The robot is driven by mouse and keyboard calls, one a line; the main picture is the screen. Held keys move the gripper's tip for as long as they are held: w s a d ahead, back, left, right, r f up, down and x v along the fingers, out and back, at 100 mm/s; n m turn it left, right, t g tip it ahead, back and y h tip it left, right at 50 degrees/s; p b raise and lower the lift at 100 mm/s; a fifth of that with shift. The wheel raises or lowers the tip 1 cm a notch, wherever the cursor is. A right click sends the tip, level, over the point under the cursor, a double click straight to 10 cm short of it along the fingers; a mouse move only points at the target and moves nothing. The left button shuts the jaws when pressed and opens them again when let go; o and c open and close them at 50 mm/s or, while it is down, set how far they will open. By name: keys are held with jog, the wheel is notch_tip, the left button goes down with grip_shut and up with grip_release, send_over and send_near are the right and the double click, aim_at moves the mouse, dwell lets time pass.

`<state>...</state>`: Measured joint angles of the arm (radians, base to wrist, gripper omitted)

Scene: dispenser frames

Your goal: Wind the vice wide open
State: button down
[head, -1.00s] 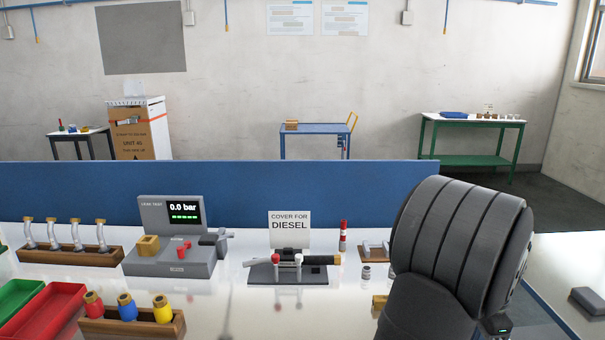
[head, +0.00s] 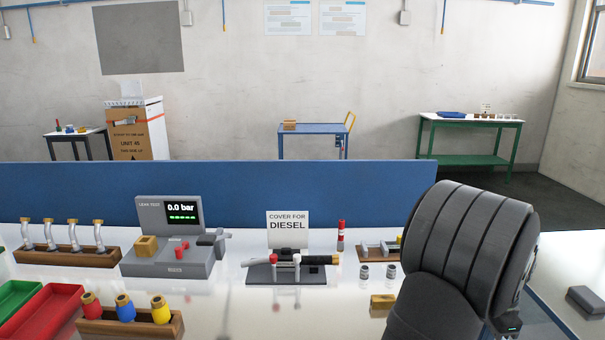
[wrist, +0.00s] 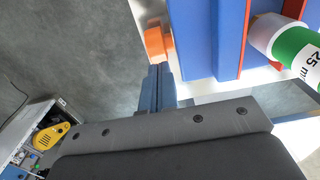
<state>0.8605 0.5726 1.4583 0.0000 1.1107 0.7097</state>
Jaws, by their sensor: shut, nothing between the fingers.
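In the wrist view, a large blue body with a red edge strip (wrist: 202,40) stands at the upper middle; it appears to be part of the vice, but most of it is outside the view. An orange knob-like part (wrist: 154,42) sits at its left side. My gripper (wrist: 160,70) is shut and empty, its blue-grey fingertips close below the orange part; I cannot tell whether they touch it. A green and white cylinder (wrist: 285,42) with a "25 m" label is right of the blue body. The head view shows neither the vice nor my gripper, only my dark arm.
In the head view, the white bench holds a leak tester (head: 170,235), a fixture with a "COVER FOR DIESEL" sign (head: 288,230), a wooden block of coloured caps (head: 132,325) and red and green trays (head: 45,312).

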jog(key=shift+f, duration=1)
jog(key=shift+a, duration=0.65)
dwell(0.9)
jog(key=shift+d+r, duration=0.1)
jog(key=shift+r, duration=0.9)
jog(key=shift+d, duration=0.55)
jog(key=shift+r, duration=0.1)
